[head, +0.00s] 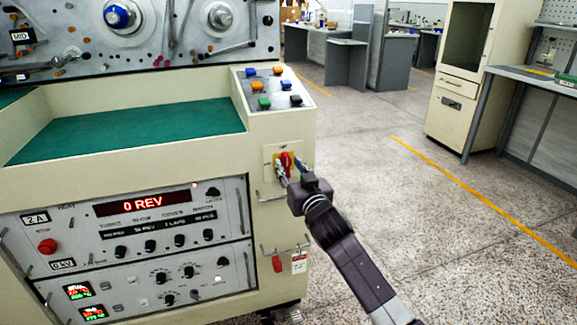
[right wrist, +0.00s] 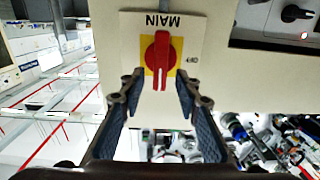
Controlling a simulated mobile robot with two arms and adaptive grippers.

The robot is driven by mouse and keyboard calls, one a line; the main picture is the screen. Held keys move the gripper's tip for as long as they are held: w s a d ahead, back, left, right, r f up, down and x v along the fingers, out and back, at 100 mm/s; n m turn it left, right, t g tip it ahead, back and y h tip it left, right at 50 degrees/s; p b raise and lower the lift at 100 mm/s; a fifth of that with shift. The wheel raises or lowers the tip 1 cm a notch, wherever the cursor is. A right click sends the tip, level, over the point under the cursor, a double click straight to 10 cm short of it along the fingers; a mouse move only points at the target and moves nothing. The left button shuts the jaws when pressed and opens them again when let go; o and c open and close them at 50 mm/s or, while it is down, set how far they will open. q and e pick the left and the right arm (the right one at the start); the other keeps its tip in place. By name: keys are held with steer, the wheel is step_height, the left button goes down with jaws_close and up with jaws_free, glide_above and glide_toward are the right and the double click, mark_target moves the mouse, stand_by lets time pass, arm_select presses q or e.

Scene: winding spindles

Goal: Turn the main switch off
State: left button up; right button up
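The main switch (head: 286,160) is a red rotary handle on a yellow plate, on the front of the cream machine's corner. In the right wrist view the red handle (right wrist: 161,55) is upright in the picture, below an upside-down MAIN label and beside an OFF mark. My right gripper (head: 291,170) is at the switch. In the right wrist view its open fingers (right wrist: 159,82) stand on either side of the handle's lower end, with gaps on both sides. I cannot tell how far the fingertips are from the panel. My left gripper is not in view.
The machine's panel (head: 150,207) with a lit 0 REV display is left of the switch. Coloured push buttons (head: 272,85) sit above it. A red padlock (head: 277,262) and a tag (head: 299,262) hang below. The floor (head: 400,220) to the right is clear.

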steer(key=shift+x, duration=0.85)
steer(key=shift+c, duration=0.2)
jaws_close()
